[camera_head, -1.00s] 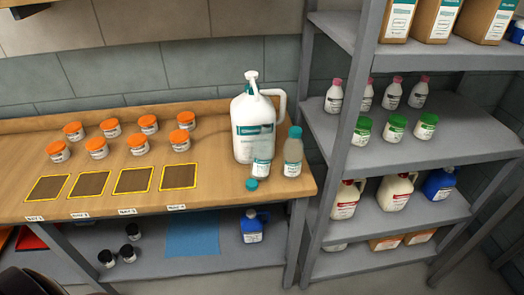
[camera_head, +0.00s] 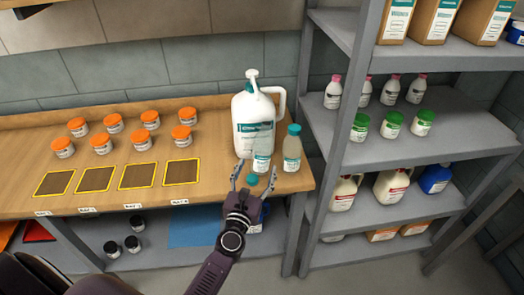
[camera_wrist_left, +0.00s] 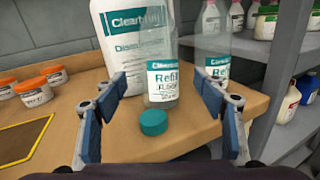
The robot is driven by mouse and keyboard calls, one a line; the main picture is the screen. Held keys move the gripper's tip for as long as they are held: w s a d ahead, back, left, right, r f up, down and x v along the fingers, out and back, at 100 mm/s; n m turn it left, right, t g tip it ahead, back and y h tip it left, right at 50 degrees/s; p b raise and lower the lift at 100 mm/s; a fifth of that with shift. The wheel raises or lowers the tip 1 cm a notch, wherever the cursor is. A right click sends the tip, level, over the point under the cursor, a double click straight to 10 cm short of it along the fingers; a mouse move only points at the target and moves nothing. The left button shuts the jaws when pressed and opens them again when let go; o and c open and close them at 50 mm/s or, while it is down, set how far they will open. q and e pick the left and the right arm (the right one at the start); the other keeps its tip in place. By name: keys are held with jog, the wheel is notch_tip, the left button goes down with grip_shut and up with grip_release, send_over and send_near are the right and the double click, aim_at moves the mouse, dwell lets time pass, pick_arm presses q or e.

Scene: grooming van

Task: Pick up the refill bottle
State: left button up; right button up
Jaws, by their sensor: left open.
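A clear refill bottle (camera_head: 262,158) stands upright near the front right of the wooden bench, in front of a big white jug (camera_head: 244,112). In the left wrist view the refill bottle (camera_wrist_left: 161,82) carries a white and teal label reading "Refill". Its top is out of that view. A loose teal cap (camera_wrist_left: 153,122) lies on the bench before it. A similar bottle with a teal cap (camera_head: 293,130) stands just to its right. My left gripper (camera_head: 254,172) is open and empty, pointing at the refill bottle from the front, with its fingers apart on either side.
Orange-lidded jars (camera_head: 101,142) and yellow-edged mats (camera_head: 138,176) occupy the bench to the left. A grey shelf unit (camera_head: 405,160) with bottles and jugs stands close on the right. The bench's front edge lies beneath my left arm.

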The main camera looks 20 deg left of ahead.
aim_at(259, 160)
pick_arm(q)
jog(key=w, duration=0.3)
jog(key=w+a+p, duration=0.1)
jog(key=w, duration=0.2)
jog(key=shift+a+r, duration=0.1)
jog(key=shift+r, duration=0.1)
jog(key=shift+w+a+f, duration=0.1)
jog(key=shift+w+f, duration=0.05)
jog(key=shift+w, duration=0.5)
jog(key=c, duration=1.3)
jog(key=shift+s, duration=0.1)
jog(key=shift+c, duration=0.2)
